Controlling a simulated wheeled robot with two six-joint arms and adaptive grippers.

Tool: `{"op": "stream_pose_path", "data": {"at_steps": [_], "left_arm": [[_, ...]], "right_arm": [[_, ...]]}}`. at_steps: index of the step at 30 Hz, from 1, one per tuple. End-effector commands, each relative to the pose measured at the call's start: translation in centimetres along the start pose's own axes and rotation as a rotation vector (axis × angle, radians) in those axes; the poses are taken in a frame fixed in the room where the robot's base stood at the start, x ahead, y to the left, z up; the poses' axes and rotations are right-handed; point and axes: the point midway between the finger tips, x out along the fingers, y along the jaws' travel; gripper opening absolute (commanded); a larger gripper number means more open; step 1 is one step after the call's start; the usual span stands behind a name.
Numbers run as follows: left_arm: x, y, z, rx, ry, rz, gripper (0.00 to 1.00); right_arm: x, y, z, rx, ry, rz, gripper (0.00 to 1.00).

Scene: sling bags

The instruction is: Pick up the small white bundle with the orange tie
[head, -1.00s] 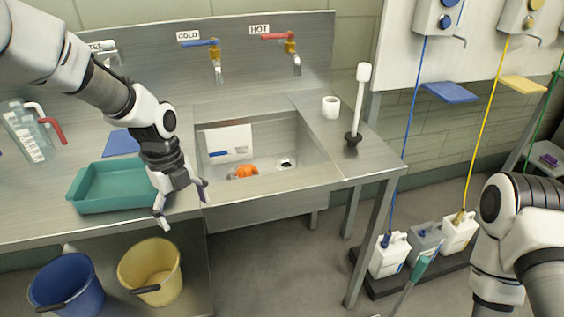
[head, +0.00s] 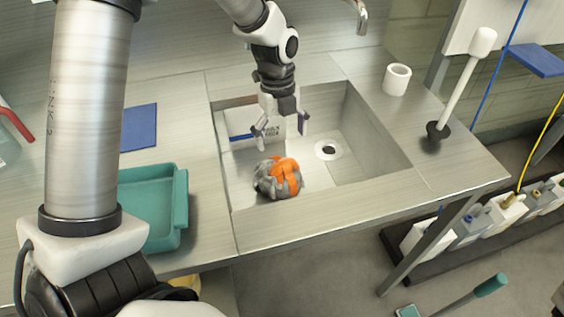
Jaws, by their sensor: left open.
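The small bundle (head: 278,180) lies on the floor of the steel sink (head: 372,150). It looks greyish and rounded, with an orange tie across its top and right side. My left gripper (head: 281,132) is over the sink, just beyond the bundle in the picture. Its two fingers point down and are spread apart, with nothing held between them. The gap in height between fingers and bundle is hard to judge. My right gripper is out of view.
A white card (head: 243,130) stands behind my left gripper, and the drain (head: 328,150) is right of the bundle. A teal tray (head: 165,205) and blue mat (head: 139,128) lie left. A white cup (head: 397,79) and plunger-like tool (head: 463,85) stand right.

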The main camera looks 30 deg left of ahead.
Motion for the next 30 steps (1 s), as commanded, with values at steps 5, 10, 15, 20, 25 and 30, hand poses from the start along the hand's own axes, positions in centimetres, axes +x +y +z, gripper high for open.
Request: {"op": "stream_pose_path", "data": {"at_steps": [5,10,15,20,25,30], "left_arm": [[2.6,0.3,0.0,0.0,0.002,0.003,0.95],[5.7,0.6,0.1,0.0,0.001,0.003,0.95],[6.5,0.5,0.1,0.0,0.0,0.0,0.95],[6.4,0.5,0.1,0.0,0.0,0.0,0.77],[6.4,0.5,0.1,0.0,0.0,0.0,0.17],[6.4,0.5,0.1,0.0,0.0,0.0,0.0]], "right_arm": [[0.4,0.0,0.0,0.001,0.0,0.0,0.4],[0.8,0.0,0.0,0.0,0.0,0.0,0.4],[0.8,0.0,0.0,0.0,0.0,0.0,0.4],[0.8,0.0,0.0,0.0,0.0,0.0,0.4],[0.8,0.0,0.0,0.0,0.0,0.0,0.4],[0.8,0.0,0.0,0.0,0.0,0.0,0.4]]}}
